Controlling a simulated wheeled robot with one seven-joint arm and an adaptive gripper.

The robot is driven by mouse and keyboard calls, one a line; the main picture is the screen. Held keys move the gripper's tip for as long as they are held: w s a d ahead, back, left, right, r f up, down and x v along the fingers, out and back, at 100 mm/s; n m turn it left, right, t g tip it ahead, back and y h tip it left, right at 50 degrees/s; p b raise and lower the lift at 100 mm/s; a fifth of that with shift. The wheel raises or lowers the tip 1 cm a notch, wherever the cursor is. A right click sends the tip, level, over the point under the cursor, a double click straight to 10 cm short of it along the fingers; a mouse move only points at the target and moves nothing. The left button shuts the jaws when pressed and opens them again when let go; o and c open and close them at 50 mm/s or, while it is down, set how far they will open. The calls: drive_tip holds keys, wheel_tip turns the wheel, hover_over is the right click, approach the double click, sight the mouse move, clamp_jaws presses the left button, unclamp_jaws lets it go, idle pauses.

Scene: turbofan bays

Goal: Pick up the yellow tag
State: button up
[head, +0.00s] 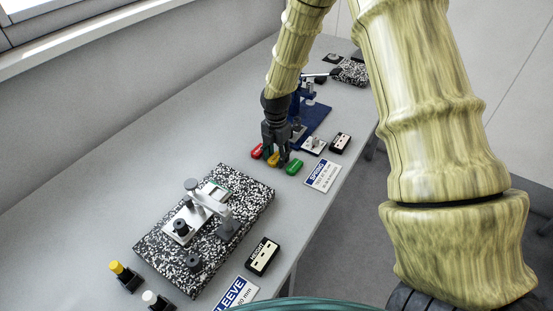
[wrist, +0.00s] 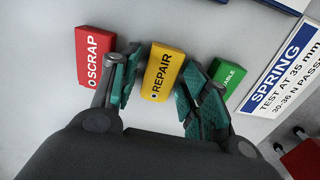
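The yellow tag (wrist: 163,72), marked REPAIR, lies between the two fingers of my gripper (wrist: 158,90) in the wrist view. The fingers are apart, with a narrow gap showing on each side of the tag. In the head view my gripper (head: 274,150) points down at the table, and the yellow tag (head: 273,160) shows partly behind its fingers. A red tag (wrist: 94,56) marked SCRAP lies just left of the left finger. A green tag (wrist: 229,80) lies just right of the right finger, which covers part of it.
A white SPRING card (head: 322,175) lies right of the tags. A blue fixture (head: 310,118) stands behind my gripper. A speckled plate with a clamp (head: 152,247) is nearer. Bare grey table (head: 150,165) lies to the left.

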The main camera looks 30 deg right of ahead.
drive_tip(key=c, duration=0.6)
drive_tip(key=shift+o, duration=0.2)
